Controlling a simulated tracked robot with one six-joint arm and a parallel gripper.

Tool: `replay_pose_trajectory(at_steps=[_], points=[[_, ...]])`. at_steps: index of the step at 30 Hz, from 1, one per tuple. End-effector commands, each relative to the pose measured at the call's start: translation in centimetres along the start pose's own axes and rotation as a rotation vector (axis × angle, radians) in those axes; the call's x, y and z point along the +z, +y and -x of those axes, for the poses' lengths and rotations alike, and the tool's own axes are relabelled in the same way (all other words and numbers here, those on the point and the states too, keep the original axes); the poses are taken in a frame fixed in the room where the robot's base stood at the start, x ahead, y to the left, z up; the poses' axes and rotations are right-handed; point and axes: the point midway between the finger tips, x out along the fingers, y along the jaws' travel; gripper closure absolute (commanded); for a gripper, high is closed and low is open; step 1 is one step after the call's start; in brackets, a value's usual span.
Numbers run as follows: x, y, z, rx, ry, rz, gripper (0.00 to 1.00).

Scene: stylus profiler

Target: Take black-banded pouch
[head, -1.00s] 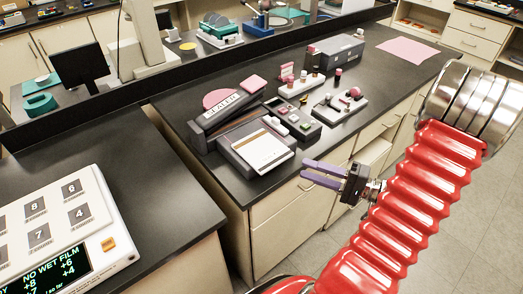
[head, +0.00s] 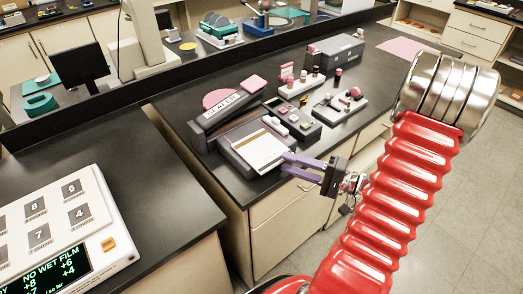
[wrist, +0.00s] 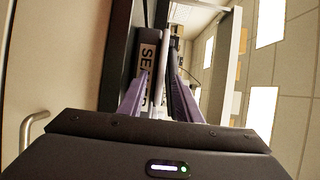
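My gripper (head: 285,164) has two purple fingers standing apart with nothing visibly held between them. It is at the front edge of the counter, just right of a flat white piece with a tan strip (head: 262,150) on a grey device (head: 238,152). In the wrist view my gripper (wrist: 160,78) points at the dark block lettered "SE" (wrist: 147,62), with pale edges beside it. I cannot make out a black band on any pouch; small pink and white pieces (head: 281,109) lie in a dark tray behind the white piece.
The lettered sealer (head: 222,107) stands behind the grey device. A white rack with small bottles (head: 299,88) and a tray of round parts (head: 340,106) stand farther right. The drawer fronts (head: 290,213) lie below the counter edge. The near-left counter holds a keypad panel (head: 95,215).

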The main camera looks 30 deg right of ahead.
Motion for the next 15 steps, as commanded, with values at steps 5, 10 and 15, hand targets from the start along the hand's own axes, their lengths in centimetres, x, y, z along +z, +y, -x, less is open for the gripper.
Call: replay_pose_trajectory(at_steps=[5, 10, 15], points=[[0.1, 0.0, -2.1, 0.001, -0.003, 0.000, 0.69], [0.0, 0.0, -3.0, 0.001, -0.001, 0.000, 0.69], [0.0, 0.0, -3.1, 0.001, 0.000, 0.000, 0.69]])
